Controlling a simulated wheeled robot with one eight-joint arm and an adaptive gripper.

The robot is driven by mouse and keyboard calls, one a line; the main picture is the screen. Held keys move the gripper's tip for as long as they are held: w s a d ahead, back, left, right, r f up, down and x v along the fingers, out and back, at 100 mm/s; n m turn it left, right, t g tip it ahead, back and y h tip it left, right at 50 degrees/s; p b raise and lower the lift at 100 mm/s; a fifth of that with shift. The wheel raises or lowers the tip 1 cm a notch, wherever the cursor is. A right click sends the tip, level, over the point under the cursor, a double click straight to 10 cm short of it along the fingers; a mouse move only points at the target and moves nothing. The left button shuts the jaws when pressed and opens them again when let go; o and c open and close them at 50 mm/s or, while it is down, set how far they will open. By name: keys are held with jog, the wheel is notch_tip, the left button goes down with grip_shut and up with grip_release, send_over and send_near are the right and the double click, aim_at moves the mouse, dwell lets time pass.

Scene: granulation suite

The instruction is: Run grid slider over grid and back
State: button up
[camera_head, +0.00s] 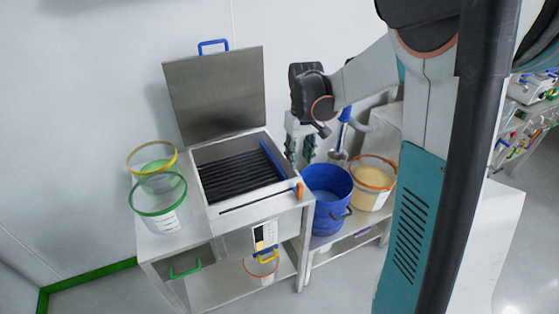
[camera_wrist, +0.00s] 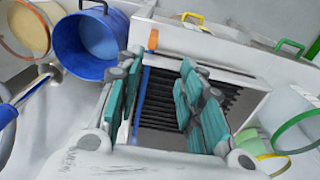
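The grid (camera_head: 240,178) is a set of dark parallel bars inside an open metal box (camera_head: 228,212). In the wrist view the grid (camera_wrist: 185,103) lies beyond and between my fingers. A blue strip, apparently the grid slider (camera_head: 272,158), lies along the grid's right edge. In the wrist view the slider (camera_wrist: 140,105) shows just inside my left finger. My gripper (camera_head: 299,158) is at the box's right side, pointing down, with its teal fingers apart. In the wrist view my gripper (camera_wrist: 160,70) is open, with nothing held. I cannot tell its height above the slider.
The box's raised lid (camera_head: 218,95) stands behind it. An orange piece (camera_head: 299,190) sticks out at its front right corner. A blue bucket (camera_head: 325,195) and an orange-rimmed tub (camera_head: 371,182) stand on the right. Green-rimmed (camera_head: 158,205) and yellow-rimmed (camera_head: 152,160) tubs stand left.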

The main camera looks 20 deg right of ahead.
aim_at(300, 185)
jog(key=f+b, duration=0.1)
jog(key=f, duration=0.4)
jog(key=d+f+b, duration=0.1)
jog(key=f, duration=0.4)
jog(key=w+f+b, duration=0.1)
jog(key=f+b, duration=0.1)
jog(key=f, duration=0.3)
jog(key=shift+d, duration=0.2)
grip_shut()
